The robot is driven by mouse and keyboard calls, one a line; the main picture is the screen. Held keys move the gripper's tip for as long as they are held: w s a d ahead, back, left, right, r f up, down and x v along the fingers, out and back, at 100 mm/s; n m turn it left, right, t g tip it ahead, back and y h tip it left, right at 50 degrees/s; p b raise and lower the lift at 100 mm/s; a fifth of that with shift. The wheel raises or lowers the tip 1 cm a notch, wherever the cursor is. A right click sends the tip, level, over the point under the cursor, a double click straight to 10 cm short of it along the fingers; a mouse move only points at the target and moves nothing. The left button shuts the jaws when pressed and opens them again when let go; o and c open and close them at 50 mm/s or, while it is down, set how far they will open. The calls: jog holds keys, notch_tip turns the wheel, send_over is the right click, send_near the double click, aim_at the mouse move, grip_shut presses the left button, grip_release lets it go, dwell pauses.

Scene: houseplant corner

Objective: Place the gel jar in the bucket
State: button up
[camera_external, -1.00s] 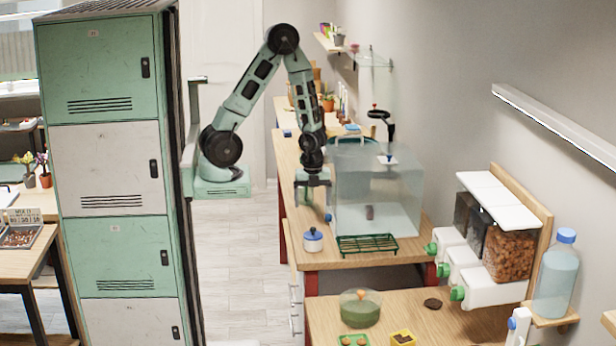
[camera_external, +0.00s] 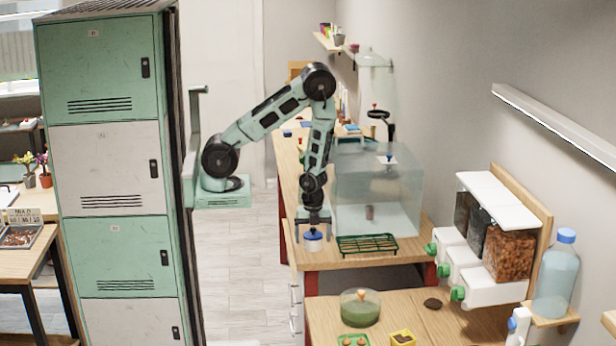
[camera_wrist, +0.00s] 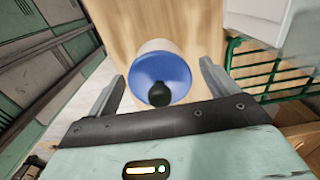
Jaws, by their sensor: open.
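A small white jar with a blue lid and a dark knob stands on the wooden bench in the external view (camera_external: 313,244), and I take it to be the gel jar. In the wrist view the jar (camera_wrist: 160,72) lies between my fingers, with its lid facing the camera. My gripper (camera_external: 313,228) points down over the jar, one finger on each side. In the wrist view my gripper (camera_wrist: 162,75) is open, with a gap between each finger and the lid. I cannot pick out the bucket for certain; a teal rounded shape shows behind the glass tank.
A clear glass tank (camera_external: 376,205) stands close to the right of my arm. A green wire rack (camera_external: 367,245) lies right of the jar and also shows in the wrist view (camera_wrist: 270,75). A nearer table holds a bowl of green stuff (camera_external: 360,308).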

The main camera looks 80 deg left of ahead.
jog(key=shift+f, duration=0.95)
grip_shut()
jog(key=shift+r, duration=0.1)
notch_tip(320, 180, up, 10)
jog(key=shift+f+p, duration=0.1)
jog(key=shift+p, duration=0.6)
